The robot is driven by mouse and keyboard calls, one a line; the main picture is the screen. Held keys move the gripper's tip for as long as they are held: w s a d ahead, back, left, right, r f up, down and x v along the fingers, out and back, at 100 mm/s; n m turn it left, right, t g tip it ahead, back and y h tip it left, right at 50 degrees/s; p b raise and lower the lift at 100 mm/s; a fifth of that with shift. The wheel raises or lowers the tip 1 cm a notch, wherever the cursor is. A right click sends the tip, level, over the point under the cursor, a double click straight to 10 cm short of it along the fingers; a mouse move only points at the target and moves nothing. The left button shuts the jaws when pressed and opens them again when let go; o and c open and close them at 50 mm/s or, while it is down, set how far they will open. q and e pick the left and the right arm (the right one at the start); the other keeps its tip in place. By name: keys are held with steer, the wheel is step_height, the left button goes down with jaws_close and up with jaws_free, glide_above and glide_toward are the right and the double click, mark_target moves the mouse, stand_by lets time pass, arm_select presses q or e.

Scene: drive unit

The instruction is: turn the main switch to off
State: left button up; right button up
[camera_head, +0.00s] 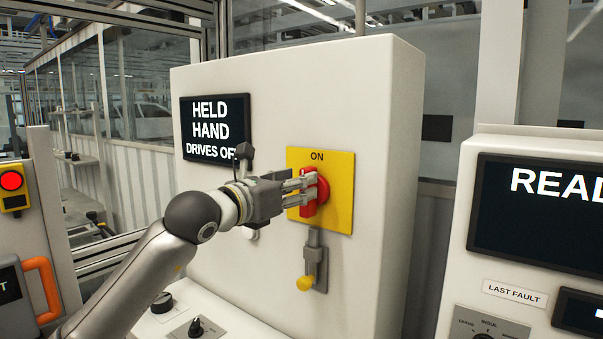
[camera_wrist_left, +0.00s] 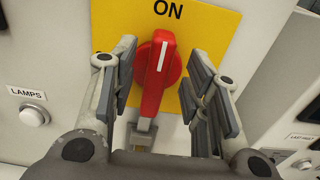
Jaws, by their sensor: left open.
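The main switch is a red rotary handle (camera_head: 310,192) on a yellow plate (camera_head: 340,215) marked ON, on the front of a white cabinet. In the left wrist view the red handle (camera_wrist_left: 157,72) stands nearly upright, its white line pointing up toward the word ON. My left gripper (camera_head: 300,194) is at the switch. In the wrist view its fingers (camera_wrist_left: 165,85) are spread on both sides of the handle, with gaps between pads and handle. My right gripper is not in view.
A display (camera_head: 215,128) left of the switch reads HELD HAND DRIVES OFF. A console with black knobs (camera_head: 196,327) lies below my arm. A second panel with a screen (camera_head: 540,215) stands at right. A LAMPS button (camera_wrist_left: 34,115) is left of the gripper.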

arm_select(q)
steer(key=shift+p+x, duration=0.3)
steer(key=shift+x, duration=0.85)
steer(key=shift+c, duration=0.3)
jaws_close()
